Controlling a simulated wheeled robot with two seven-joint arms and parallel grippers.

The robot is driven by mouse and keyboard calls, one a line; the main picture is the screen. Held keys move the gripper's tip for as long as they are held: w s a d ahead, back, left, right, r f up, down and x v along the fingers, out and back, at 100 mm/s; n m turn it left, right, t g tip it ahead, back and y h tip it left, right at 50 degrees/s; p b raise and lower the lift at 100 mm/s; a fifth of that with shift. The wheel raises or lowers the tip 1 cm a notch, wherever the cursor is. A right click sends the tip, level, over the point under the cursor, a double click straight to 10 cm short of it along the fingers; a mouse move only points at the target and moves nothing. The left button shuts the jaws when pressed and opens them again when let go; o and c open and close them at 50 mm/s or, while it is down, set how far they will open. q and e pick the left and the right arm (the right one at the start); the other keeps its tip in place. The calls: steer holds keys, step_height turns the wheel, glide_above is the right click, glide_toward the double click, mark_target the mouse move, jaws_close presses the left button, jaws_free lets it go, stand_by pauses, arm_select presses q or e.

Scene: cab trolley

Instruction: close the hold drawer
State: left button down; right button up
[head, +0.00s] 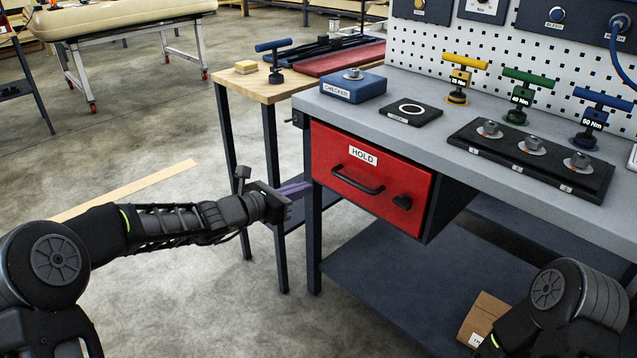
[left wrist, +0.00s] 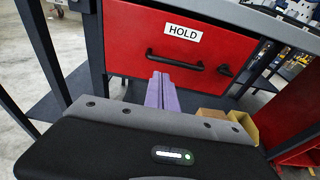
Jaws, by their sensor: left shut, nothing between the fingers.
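The red hold drawer (head: 335,190) sits under the left part of the grey workbench, with a white HOLD label, a black bar handle (head: 357,180) and a dark knob (head: 402,202). Its front looks about flush with the bench; a small gap cannot be ruled out. My left gripper (head: 303,188) is shut and empty, its purple fingers just left of the bench's front leg. In the left wrist view the drawer front (left wrist: 130,45) fills the upper middle, and the purple fingertips (left wrist: 160,78) appear below the handle (left wrist: 174,60). Contact cannot be told. My right gripper is out of view.
The grey bench top (head: 400,125) carries a blue checker box (head: 353,88), torque drivers and a black socket tray (head: 500,155). A wooden side table (head: 262,90) stands left. A cardboard box (head: 484,318) is on the lower shelf (head: 385,290). Floor at left is clear.

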arm_select(q)
steer(key=shift+v, duration=1.85)
steer(key=s+f+m+g+y, duration=0.4)
steer(key=s+f+m, duration=0.75)
steer(key=f, duration=0.65)
steer(key=s+f+m+g+y, duration=0.4)
steer(key=s+f+m, duration=0.5)
steer(key=s+f, duration=0.65)
steer(key=s+d+f+m+g+h, duration=0.1)
steer(key=s+d+f+m+g, duration=0.15)
steer(key=s, duration=0.45)
steer(key=s+d+f+m+g+h, duration=0.1)
steer(key=s+d+f+m, duration=0.25)
steer(key=s, duration=0.35)
step_height(320, 180, up, 20)
steer(key=p, duration=2.1)
steer(key=shift+w+r, duration=0.2)
steer(key=shift+r, duration=0.05)
steer(key=shift+f, duration=0.1)
